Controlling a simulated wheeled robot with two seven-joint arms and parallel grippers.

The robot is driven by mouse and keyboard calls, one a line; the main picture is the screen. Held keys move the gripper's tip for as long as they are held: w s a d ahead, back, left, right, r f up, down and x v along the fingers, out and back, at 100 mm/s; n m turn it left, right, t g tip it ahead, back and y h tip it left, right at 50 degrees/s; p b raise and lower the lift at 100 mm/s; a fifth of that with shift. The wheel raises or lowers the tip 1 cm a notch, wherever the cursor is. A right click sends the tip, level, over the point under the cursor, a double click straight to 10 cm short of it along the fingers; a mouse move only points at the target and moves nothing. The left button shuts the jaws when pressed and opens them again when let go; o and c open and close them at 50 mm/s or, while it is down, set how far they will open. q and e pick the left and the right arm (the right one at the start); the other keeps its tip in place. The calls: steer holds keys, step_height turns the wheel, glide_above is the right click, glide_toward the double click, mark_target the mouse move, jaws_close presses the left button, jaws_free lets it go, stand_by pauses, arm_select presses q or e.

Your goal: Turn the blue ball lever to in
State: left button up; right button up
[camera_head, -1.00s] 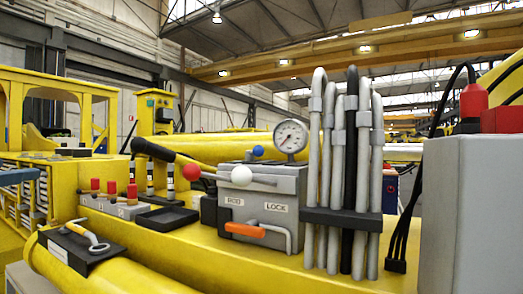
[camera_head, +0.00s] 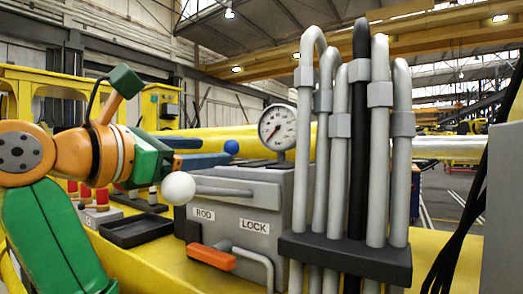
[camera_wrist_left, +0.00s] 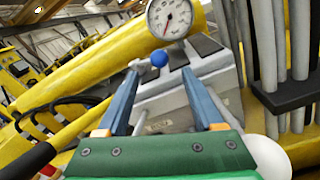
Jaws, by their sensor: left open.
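The blue ball (camera_head: 231,147) of the lever sits at the back of the grey valve box (camera_head: 262,215), left of the gauge. My left gripper (camera_head: 208,157) comes in from the left, fingers open and pointing at the ball. In the left wrist view the blue ball (camera_wrist_left: 158,59) shows between and just beyond the open fingertips (camera_wrist_left: 158,72); I see no contact. The ball's lever rod is mostly hidden. A white ball (camera_head: 178,188) on a grey lever stands nearer, below the gripper; in the wrist view it (camera_wrist_left: 266,157) is at lower right. My right gripper is out of view.
A pressure gauge (camera_head: 278,128) stands just right of the blue ball. Several upright grey and black pipes (camera_head: 358,140) rise at the right. An orange handle (camera_head: 211,256) is on the box's front. A black tray (camera_head: 136,230) lies left of the box.

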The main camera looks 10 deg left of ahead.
mark_target(232, 147)
arm_select(q)
steer(key=p, duration=0.1)
steer(key=r+p, duration=0.1)
steer(key=shift+w+d+r+p, duration=0.2)
steer(key=shift+w+p, duration=0.15)
steer(key=p+x, duration=0.5)
steer(key=x, duration=0.3)
steer(key=shift+w+d+f, duration=0.1)
steer(key=shift+w+f, duration=0.05)
steer(key=shift+w, duration=0.15)
steer(key=shift+w+d+f, duration=0.1)
steer(key=shift+w, duration=0.15)
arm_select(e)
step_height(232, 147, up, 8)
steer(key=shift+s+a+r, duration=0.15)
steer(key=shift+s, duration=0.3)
arm_select(q)
steer(key=shift+w+f, duration=0.1)
steer(key=shift+w, duration=0.05)
